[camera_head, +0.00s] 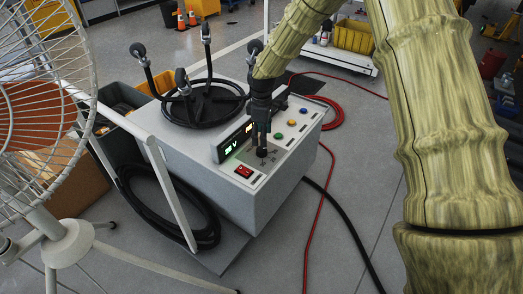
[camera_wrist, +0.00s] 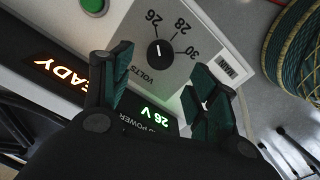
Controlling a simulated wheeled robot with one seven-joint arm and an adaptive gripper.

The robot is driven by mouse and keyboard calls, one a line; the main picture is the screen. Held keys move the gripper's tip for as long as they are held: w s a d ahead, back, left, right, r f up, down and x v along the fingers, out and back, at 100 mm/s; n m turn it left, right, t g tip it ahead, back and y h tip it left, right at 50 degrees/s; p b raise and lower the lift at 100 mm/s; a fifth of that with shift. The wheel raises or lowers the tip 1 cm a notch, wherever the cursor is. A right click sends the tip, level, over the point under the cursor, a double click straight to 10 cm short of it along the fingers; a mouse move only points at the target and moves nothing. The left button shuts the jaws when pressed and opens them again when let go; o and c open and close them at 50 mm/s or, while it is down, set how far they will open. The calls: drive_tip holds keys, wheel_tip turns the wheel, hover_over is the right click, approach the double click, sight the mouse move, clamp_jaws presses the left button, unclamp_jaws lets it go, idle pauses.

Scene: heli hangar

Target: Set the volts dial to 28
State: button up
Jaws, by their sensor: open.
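The volts dial (camera_wrist: 160,53) is a round black knob with a white pointer line, on a pale panel marked 26, 28 and 30. Its pointer lines up with the 26 mark. The green display (camera_wrist: 155,116) reads 26 V. My gripper (camera_wrist: 161,66) is open, with its green-padded fingers on either side of the dial in the wrist view. No contact with the knob shows there. In the head view my gripper (camera_head: 262,136) points down over the dial (camera_head: 262,152), on top of the grey power cart (camera_head: 270,194); the exact gap is hard to judge.
Colored buttons (camera_head: 284,130) and a red switch (camera_head: 243,171) share the panel. A raised display box (camera_head: 232,139) stands close to the left of my gripper. A coiled black cable (camera_head: 205,103) lies behind. A caged fan (camera_head: 40,100) stands at left.

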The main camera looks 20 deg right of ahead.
sight(262, 149)
wheel_tip(262, 149, down, 7)
drive_tip(key=shift+r+b, duration=0.1)
drive_tip(key=shift+b, duration=0.65)
drive_tip(key=shift+r, duration=0.1)
drive_tip(key=c, duration=1)
